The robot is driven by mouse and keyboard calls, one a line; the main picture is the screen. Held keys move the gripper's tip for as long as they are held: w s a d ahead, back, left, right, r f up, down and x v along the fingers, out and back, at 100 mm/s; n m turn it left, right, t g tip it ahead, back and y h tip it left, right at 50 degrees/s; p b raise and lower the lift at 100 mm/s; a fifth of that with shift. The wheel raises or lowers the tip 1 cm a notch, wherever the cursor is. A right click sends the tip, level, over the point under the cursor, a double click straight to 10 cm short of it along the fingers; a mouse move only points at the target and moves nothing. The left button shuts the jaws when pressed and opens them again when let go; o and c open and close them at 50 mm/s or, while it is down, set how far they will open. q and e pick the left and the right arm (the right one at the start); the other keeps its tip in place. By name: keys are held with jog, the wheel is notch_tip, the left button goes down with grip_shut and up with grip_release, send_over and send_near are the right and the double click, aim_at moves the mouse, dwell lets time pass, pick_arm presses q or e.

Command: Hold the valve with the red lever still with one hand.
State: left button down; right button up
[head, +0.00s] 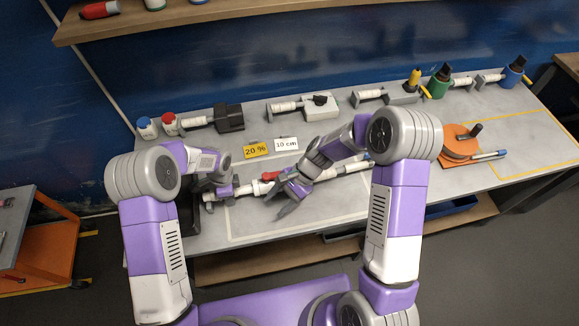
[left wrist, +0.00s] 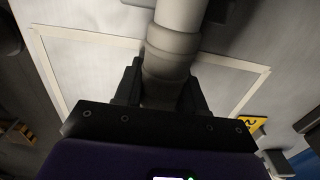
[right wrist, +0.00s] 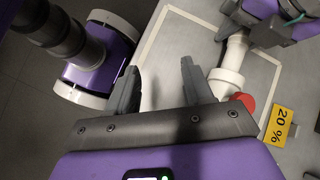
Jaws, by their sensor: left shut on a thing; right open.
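The valve with the red lever (head: 270,175) is part of a white pipe line lying along the front of the grey table. The right wrist view also shows its red lever (right wrist: 248,101) and white body. My left gripper (head: 222,188) is shut on the white pipe end left of the lever; the left wrist view shows this pipe and its collar (left wrist: 172,52) between the fingers. My right gripper (head: 283,198) is open and empty, on the near side of the pipe line beside the lever. In the right wrist view, the lever is right of its fingers (right wrist: 158,70). My right forearm partly hides the line.
A yellow "20 %" card (head: 255,150) and a white "10 cm" card (head: 286,144) lie behind the valve. Two capped bottles (head: 169,124) and several clamp-like fixtures (head: 318,106) line the back. An orange stand (head: 457,146) is at right. An orange cart (head: 40,245) stands left.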

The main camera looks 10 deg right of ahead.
jog(key=w+d+r+m+t+h, duration=0.3)
jog(key=w+d+r+m, duration=0.4)
jog(key=w+d+r, duration=0.4)
jog(key=shift+h, duration=0.3)
jog(key=x, duration=0.7)
jog(key=s+a+x, duration=0.1)
jog(key=x, duration=0.3)
jog(key=shift+s+a+r, duration=0.1)
jog(key=shift+s+r, duration=0.05)
jog(key=shift+r, duration=0.1)
grip_shut()
